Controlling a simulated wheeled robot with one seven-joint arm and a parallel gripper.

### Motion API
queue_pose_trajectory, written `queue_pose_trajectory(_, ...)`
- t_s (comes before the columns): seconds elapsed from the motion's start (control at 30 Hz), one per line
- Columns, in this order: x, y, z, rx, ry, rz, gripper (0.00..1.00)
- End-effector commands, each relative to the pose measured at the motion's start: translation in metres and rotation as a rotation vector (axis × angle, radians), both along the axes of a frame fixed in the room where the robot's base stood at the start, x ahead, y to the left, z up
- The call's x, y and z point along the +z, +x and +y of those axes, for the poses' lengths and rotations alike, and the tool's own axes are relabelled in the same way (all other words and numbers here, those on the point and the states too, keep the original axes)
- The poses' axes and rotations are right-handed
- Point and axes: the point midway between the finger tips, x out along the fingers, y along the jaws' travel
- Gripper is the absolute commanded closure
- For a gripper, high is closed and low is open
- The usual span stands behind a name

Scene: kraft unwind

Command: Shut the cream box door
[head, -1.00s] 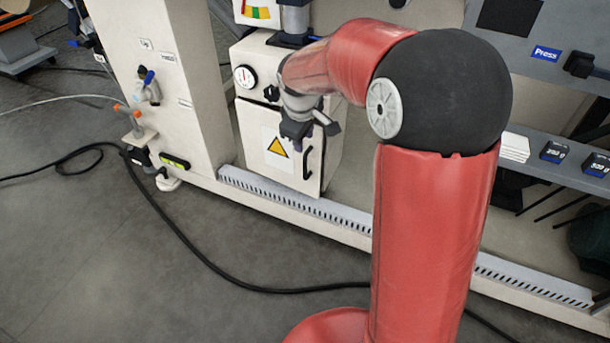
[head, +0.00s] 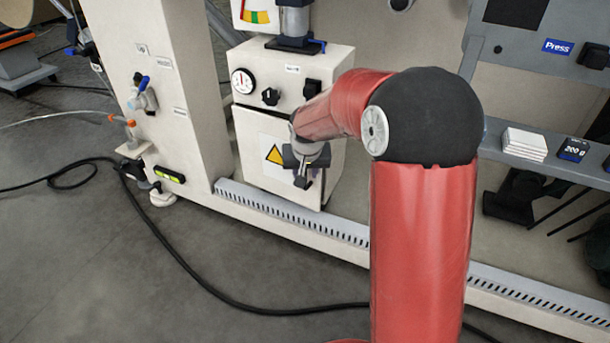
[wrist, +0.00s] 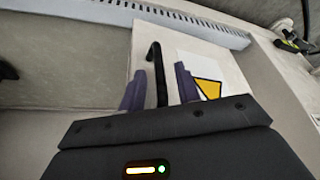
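The cream box door (head: 262,172) has a yellow warning triangle (head: 274,155) and a black handle near its right side. In the head view it looks closed or nearly so; I cannot tell if a gap remains. My gripper (head: 303,178) is in front of the door's right part and hides most of the handle. In the wrist view the black handle (wrist: 156,68) shows between the two spread purple fingers of my gripper (wrist: 160,88), with space on both sides. I cannot tell whether the handle is within fingertip depth.
Above the door is the cream panel with a gauge (head: 242,82) and black knobs (head: 270,97). A slotted white rail (head: 295,215) runs along the floor below. A white column (head: 165,90) with a valve stands left. A black cable (head: 215,290) crosses the open grey floor.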

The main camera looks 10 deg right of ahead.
Motion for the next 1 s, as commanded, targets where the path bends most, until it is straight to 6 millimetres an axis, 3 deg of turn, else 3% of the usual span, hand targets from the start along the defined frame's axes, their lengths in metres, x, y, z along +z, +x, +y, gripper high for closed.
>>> queue_pose_trajectory(0.1,-0.0090,0.0035,-0.0002,-0.001,0.001,0.000,0.67)
queue_pose_trajectory(0.4,-0.0104,0.0045,-0.0003,0.000,0.001,-0.001,0.67)
queue_pose_trajectory(0.67,-0.0104,0.0044,-0.0003,0.000,0.000,0.000,1.00)
queue_pose_trajectory(1.0,-0.0094,0.0072,-0.0038,0.000,0.000,0.000,1.00)
